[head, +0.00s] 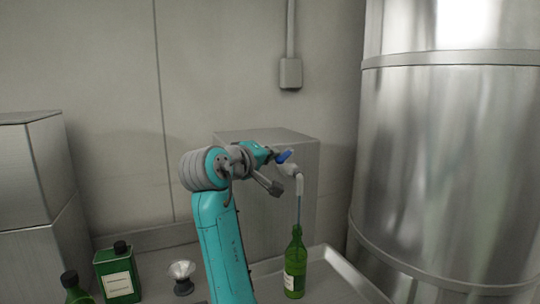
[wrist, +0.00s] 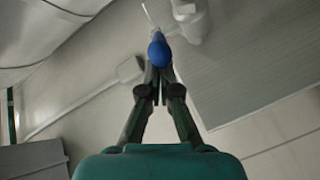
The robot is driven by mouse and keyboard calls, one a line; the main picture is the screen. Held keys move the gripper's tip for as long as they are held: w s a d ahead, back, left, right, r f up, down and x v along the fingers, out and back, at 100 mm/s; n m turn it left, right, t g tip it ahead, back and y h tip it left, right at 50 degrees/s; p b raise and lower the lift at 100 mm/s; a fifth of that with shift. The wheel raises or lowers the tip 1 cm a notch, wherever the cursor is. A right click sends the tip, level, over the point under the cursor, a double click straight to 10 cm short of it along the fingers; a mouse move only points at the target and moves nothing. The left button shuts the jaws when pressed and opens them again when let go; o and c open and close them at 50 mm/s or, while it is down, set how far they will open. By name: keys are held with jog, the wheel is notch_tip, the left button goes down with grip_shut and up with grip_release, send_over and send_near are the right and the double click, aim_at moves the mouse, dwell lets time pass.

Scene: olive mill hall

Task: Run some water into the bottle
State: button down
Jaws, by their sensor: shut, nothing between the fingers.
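The green bottle (head: 295,265) with a pale label stands upright in a shallow metal basin, its open neck under the spout. The tap (head: 297,182) has a pale bent spout and a blue lever (head: 284,156). A thin bluish-clear stream (head: 299,209) runs from the spout down to the bottle mouth. My gripper (head: 272,154) is at the lever. In the wrist view its fingers (wrist: 157,76) are shut and empty, with their tips right at the lever's blue end (wrist: 159,50). The water level inside the bottle cannot be made out.
A metal box (head: 270,138) stands behind the tap. A large steel tank (head: 450,170) fills the right side. A green canister (head: 118,273), a second dark-capped green container (head: 75,289) and a small glass-topped item (head: 182,276) stand at the lower left. The basin rim (head: 350,272) lies right of the bottle.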

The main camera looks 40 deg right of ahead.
aim_at(287, 152)
jog(key=shift+s+d, duration=0.1)
jog(key=shift+s, duration=0.05)
jog(key=s+d+n+t+y, duration=0.2)
jog(key=s+d+n+t, duration=0.1)
jog(key=s+t, duration=0.2)
jog(key=shift+d+n+y, duration=0.35)
jog(key=shift+n+y, duration=0.05)
dwell(0.4)
jog(key=shift+s+d+f, duration=0.1)
jog(key=shift+d, duration=0.1)
dwell(0.3)
jog(key=shift+a, duration=0.1)
